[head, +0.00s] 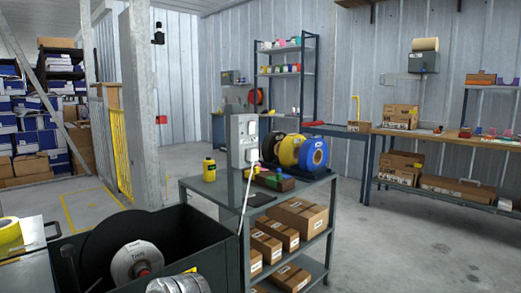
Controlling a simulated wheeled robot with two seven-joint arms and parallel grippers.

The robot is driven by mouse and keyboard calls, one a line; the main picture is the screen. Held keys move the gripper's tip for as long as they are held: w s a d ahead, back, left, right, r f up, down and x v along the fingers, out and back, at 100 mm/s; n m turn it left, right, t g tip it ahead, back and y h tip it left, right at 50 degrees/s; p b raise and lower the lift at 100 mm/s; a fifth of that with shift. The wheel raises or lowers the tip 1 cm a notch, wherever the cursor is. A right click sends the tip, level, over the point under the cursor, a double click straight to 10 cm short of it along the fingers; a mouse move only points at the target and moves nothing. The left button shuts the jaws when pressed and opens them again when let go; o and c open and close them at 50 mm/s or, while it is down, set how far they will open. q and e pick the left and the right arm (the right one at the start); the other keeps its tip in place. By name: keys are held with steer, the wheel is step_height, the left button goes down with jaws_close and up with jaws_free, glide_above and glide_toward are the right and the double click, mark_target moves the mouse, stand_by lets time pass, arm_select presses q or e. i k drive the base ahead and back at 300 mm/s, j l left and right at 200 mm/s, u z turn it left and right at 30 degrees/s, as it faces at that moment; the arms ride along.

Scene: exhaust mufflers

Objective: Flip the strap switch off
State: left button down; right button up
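A grey switch box (243,138) stands upright at the back of a dark metal cart (215,190) near the middle of the head view. It has a light panel on its front, and a white cable runs down from it. The box is small in the picture, and I cannot tell which position its switch is in. Neither of my grippers shows in this view.
Cardboard boxes (300,216) fill the cart's shelves. A dark bin (190,232) with reels is in front at the left. Floor at the right is clear.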

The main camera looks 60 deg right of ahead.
mark_target(252, 125)
steer(key=z, duration=1.8)
